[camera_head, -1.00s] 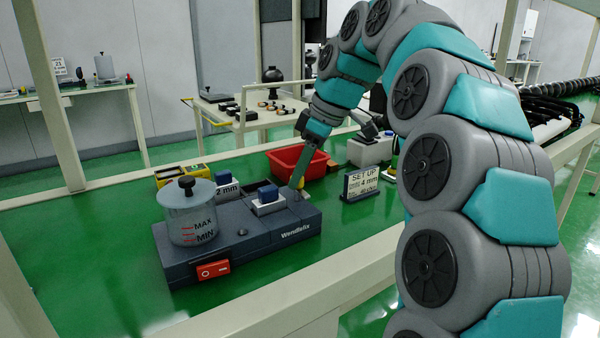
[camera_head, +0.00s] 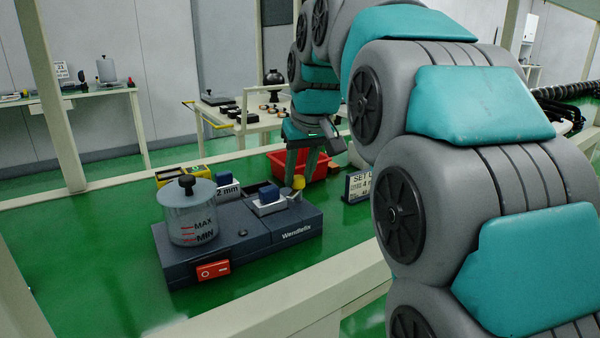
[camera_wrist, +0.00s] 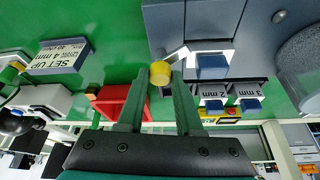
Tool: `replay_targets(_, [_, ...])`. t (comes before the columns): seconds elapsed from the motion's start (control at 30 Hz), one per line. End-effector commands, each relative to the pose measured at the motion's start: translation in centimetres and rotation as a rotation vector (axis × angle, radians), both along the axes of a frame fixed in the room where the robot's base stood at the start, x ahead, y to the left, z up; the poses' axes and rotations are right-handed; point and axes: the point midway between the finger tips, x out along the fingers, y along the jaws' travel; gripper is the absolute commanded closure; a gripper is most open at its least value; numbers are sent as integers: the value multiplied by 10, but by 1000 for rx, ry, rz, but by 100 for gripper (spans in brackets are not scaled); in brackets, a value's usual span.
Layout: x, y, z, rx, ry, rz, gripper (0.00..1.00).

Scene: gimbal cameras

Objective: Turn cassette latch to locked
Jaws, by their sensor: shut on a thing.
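The dark grey Wendlelix machine (camera_head: 245,240) stands on the green bench top. A white cassette with a blue grip (camera_head: 268,196) sits in its slot; it also shows in the wrist view (camera_wrist: 212,66). A yellow latch knob (camera_head: 298,182) is at the machine's far right edge, beside the cassette. In the wrist view the yellow knob (camera_wrist: 160,73) is on the end of a pale lever (camera_wrist: 175,55) that slants beside the cassette. My gripper (camera_wrist: 163,82) is shut on the knob, one finger on each side. In the head view my gripper (camera_head: 302,178) comes down from above.
A red bin (camera_head: 325,168) is just behind my gripper. A set-up sign (camera_head: 358,187) stands right of the machine. A spare cassette marked 2 mm (camera_head: 226,190) is behind it. A clear MAX/MIN container (camera_head: 190,212) and red switch (camera_head: 212,269) are on its left.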

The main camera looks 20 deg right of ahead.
Motion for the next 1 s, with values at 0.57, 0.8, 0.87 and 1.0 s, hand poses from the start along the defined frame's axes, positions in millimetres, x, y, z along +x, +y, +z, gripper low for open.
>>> replay_targets(0.57, [1,3,1,-1,-1,-472,100])
replay_targets(0.8, [0,3,1,0,0,-572,100])
replay_targets(0.87, [0,4,1,0,0,-585,100])
replay_targets(1.0, [0,4,1,1,0,-605,100])
